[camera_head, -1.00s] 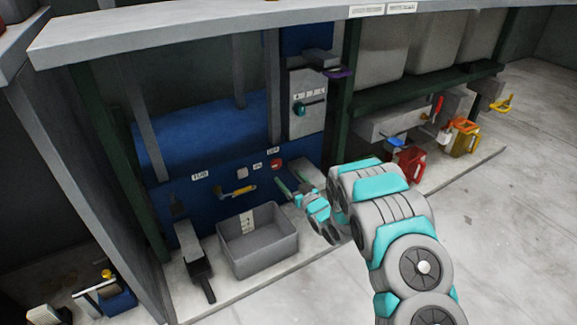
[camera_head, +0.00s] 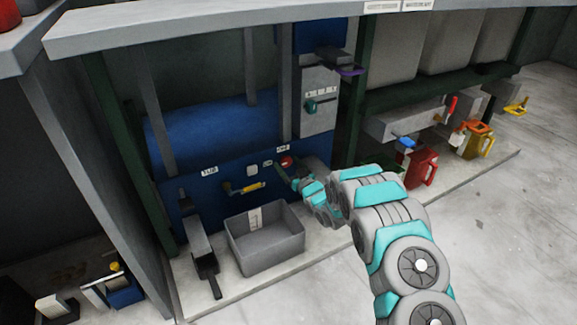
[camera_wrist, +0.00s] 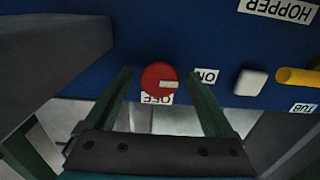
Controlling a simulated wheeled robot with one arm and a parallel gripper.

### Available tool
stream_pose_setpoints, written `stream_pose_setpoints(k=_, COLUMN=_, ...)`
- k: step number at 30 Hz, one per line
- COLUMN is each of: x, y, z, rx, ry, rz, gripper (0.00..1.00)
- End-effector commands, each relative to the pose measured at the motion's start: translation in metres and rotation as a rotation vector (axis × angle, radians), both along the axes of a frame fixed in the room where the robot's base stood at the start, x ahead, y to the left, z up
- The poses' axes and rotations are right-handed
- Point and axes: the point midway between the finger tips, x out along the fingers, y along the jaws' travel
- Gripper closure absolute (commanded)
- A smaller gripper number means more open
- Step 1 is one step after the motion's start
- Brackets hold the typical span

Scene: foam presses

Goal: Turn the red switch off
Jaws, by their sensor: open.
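The red switch (camera_head: 286,161) is a round knob on the blue panel of the press. In the wrist view the red switch (camera_wrist: 156,78) has a white bar, which points right, towards the ON label (camera_wrist: 206,76). The OFF label (camera_wrist: 157,99) is just below the knob and reads upside down. My gripper (camera_wrist: 160,76) is open, with one green finger on each side of the knob in the picture. Gaps show between the fingers and the knob; I cannot tell the remaining depth. In the head view my gripper (camera_head: 284,178) is close to the panel, just below the switch.
A white button (camera_wrist: 250,82) and a yellow handle (camera_wrist: 298,77) are right of the switch in the wrist view. A dark grey block (camera_wrist: 50,55) is close on the left. A grey bin (camera_head: 266,240) stands below the panel in the head view.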

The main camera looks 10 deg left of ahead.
Motion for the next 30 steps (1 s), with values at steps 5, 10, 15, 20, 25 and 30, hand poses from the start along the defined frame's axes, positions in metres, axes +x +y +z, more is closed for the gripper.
stream_pose_setpoints(k=5, x=-0.0002, y=-0.0002, z=-0.0001, rx=-0.001, ry=0.001, rz=0.000, gripper=0.17)
stream_pose_setpoints(k=10, x=-0.0004, y=-0.0003, z=-0.0002, rx=-0.001, ry=0.001, rz=0.000, gripper=0.36)
stream_pose_setpoints(k=15, x=-0.0005, y=-0.0002, z=-0.0002, rx=-0.001, ry=0.001, rz=0.000, gripper=0.55)
stream_pose_setpoints(k=20, x=-0.0006, y=-0.0002, z=-0.0004, rx=-0.001, ry=0.001, rz=0.000, gripper=0.73)
stream_pose_setpoints(k=25, x=-0.0006, y=0.0001, z=-0.0003, rx=-0.001, ry=0.001, rz=0.001, gripper=0.92)
stream_pose_setpoints(k=30, x=-0.0008, y=0.0001, z=-0.0001, rx=0.002, ry=0.004, rz=0.001, gripper=0.96)
